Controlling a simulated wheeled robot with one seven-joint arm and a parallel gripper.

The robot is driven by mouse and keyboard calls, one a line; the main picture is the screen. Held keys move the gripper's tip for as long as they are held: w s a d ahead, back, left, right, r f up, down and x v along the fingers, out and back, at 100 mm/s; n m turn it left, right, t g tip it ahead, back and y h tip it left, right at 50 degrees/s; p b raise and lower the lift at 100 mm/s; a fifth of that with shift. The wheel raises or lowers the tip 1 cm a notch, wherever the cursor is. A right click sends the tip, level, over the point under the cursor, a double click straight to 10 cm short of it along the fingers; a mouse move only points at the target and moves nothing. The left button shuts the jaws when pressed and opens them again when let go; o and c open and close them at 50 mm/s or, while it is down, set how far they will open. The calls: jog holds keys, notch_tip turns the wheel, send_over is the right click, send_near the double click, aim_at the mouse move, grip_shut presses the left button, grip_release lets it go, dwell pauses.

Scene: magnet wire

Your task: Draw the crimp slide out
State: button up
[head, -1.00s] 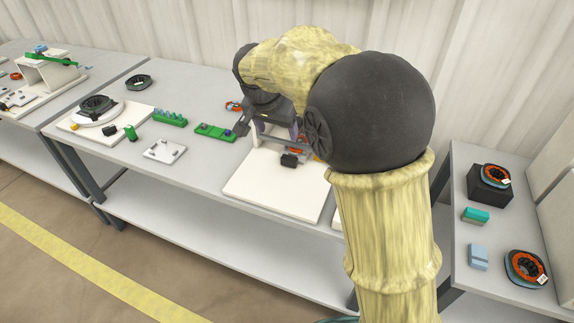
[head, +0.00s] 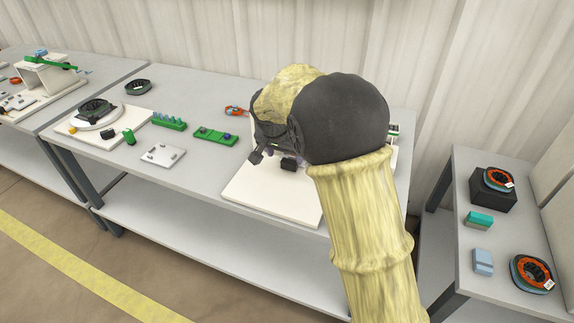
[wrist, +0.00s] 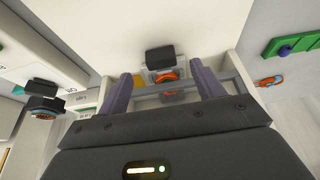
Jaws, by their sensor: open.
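The white fixture board (head: 262,192) lies on the bench, with a small black block (head: 289,164) on it. In the wrist view the black block (wrist: 160,58) stands just beyond a light grey frame (wrist: 182,93) holding an orange piece (wrist: 167,76). Which of these parts is the crimp slide I cannot tell for certain. My gripper (wrist: 163,77) is open, its two purple fingers spread either side of the orange piece and the block. I see no clear contact. In the head view my arm hides most of the gripper and the fixture's back.
A green tray (head: 216,136) with knobs lies left of the board, and an orange clip (head: 235,111) behind it. A small white plate (head: 163,155) is further left. In the wrist view a black part (wrist: 42,108) stands at left. A side table (head: 505,235) holds spools.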

aim_at(288, 165)
jog(key=x, duration=0.5)
jog(key=shift+w+f+b, duration=0.1)
jog(key=shift+f+b, duration=0.25)
jog(key=shift+b, duration=0.05)
